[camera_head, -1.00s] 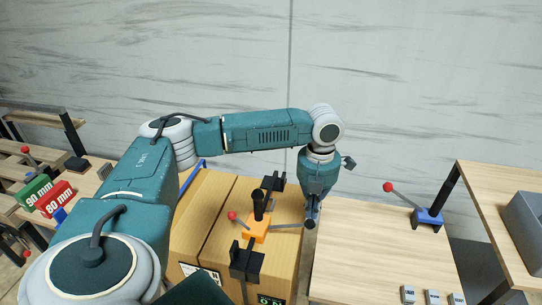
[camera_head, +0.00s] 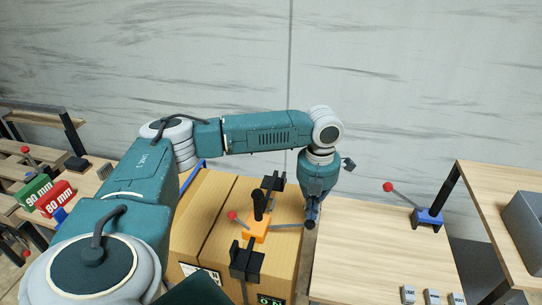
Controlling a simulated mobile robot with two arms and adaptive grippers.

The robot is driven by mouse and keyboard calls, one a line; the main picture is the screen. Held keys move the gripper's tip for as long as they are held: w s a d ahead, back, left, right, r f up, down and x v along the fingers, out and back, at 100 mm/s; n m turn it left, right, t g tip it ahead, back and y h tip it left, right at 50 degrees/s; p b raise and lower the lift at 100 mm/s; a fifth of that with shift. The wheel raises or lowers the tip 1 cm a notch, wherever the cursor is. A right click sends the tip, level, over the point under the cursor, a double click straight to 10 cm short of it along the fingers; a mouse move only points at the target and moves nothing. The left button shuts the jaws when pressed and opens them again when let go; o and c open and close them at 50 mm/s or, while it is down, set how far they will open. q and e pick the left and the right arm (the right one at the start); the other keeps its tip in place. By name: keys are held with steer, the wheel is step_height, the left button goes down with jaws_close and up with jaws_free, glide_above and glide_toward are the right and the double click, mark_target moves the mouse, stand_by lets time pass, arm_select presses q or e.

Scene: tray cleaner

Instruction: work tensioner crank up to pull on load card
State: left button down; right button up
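An orange tensioner (camera_head: 257,226) with black clamp parts sits on top of a cardboard box (camera_head: 213,212). Its crank, a thin lever with a red ball knob (camera_head: 232,215), points to the left, and a black handle (camera_head: 259,204) stands up from the orange body. A thin grey rod runs from the tensioner to the right. My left gripper (camera_head: 310,222) points down at the box's right edge, beside the rod's right end. Its fingers are small and dark here, and I cannot tell whether they hold the rod. My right gripper is not in view. I cannot make out a load card for certain.
A blue base with a red-knobbed lever (camera_head: 429,217) stands on the light wooden table (camera_head: 365,245) to the right. Several small grey blocks lie at its front edge.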

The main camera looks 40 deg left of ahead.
arm_select(q)
steer(key=shift+f, duration=0.7)
steer(key=shift+f, duration=0.1)
steer(key=shift+d+f, duration=0.2)
steer(key=shift+f, duration=0.4)
